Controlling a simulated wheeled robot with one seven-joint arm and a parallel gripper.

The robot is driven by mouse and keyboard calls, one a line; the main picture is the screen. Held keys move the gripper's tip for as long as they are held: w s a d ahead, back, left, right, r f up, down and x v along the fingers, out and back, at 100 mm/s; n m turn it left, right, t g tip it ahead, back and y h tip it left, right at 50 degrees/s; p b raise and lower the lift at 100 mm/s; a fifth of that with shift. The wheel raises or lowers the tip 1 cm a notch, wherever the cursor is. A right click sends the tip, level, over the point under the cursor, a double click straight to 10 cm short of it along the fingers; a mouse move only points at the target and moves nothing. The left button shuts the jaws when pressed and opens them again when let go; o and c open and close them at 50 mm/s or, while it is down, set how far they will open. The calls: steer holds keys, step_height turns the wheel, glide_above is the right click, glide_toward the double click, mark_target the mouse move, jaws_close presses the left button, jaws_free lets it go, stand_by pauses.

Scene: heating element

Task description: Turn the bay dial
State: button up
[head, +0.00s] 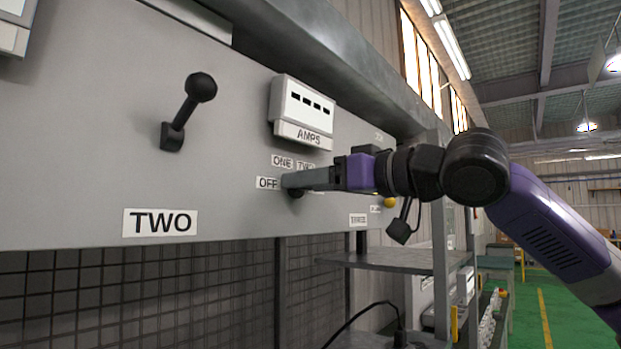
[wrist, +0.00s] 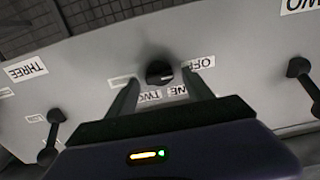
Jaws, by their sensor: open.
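The bay dial is a small black round knob (wrist: 160,73) on the grey panel, with labels OFF, ONE and TWO around it in the wrist view. In the head view only a dark bit of the dial (head: 297,193) shows below my gripper. My gripper (head: 290,181) reaches the panel from the right, at the dial. In the wrist view its two fingers (wrist: 160,78) are apart, one on each side of the dial, with gaps between. I cannot tell how near the fingertips are to the panel face.
An AMPS meter (head: 303,110) sits above the dial. A black lever (head: 186,110) stands out at the left, above the TWO label (head: 160,222). Another lever (head: 401,225) shows below my arm on the right. A grey shelf (head: 395,261) lies below the panel.

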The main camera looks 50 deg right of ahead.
steer(key=shift+w, duration=0.2)
jaws_close()
stand_by(0.3)
steer(key=shift+d+f+m+p, duration=0.1)
steer(key=shift+m+p, duration=0.15)
steer(key=shift+m, duration=2.7)
steer(key=shift+d+f+m+p, duration=0.1)
steer(key=shift+m+p, duration=0.1)
steer(key=shift+m, duration=2.75)
